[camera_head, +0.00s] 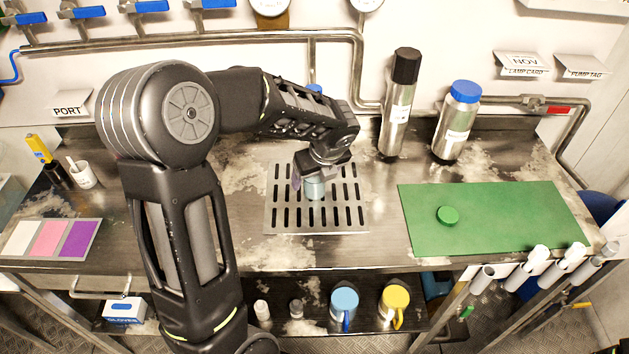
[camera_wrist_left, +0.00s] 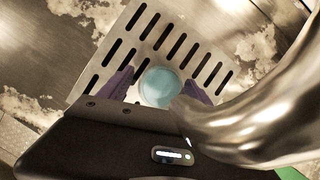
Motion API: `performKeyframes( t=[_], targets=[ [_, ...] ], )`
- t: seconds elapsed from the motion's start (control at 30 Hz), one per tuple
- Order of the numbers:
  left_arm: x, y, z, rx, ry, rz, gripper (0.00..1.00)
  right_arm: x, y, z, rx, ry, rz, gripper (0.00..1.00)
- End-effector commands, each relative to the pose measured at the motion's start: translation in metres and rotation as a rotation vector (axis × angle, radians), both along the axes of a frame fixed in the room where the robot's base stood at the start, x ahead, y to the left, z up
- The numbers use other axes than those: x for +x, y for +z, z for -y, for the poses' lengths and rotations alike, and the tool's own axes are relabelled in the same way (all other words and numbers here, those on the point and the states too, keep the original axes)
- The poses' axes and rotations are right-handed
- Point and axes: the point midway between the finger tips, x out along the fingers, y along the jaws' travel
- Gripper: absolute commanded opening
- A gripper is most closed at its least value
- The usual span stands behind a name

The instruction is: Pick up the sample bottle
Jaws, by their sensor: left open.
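A small pale-blue, round-topped vessel, which looks like the sample bottle (camera_head: 315,189), stands on the slotted steel drain grate (camera_head: 352,222). In the left wrist view the bottle (camera_wrist_left: 159,87) shows from above as a pale-blue disc. My left gripper (camera_head: 308,180) reaches down to it from above. Its purple fingers are open, one on each side of the bottle in the wrist view (camera_wrist_left: 157,90). I cannot tell whether they touch it. The gripper body hides part of the bottle in the head view. My right gripper is not in view.
A curved steel pipe (camera_wrist_left: 250,115) passes close to the gripper in the wrist view. A black-capped steel bottle (camera_head: 397,110) and a blue-capped one (camera_head: 456,125) stand at the back right. A green mat (camera_head: 510,220) holds a green cap (camera_head: 447,215).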

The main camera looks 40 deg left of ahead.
Motion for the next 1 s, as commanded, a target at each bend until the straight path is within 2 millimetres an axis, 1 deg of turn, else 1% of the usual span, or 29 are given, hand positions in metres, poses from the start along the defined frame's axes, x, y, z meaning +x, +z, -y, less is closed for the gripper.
performKeyframes(
  t=[0.37, 1.0],
  targets=[
    [0.0, 0.0003, 0.0003, 0.0, 0.0, 0.0, 0.72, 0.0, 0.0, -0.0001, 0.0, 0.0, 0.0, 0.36],
    [0.0, 0.0004, 0.0003, 0.0, -0.001, 0.0, 0.19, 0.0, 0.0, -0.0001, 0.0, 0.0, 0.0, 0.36]
  ],
)
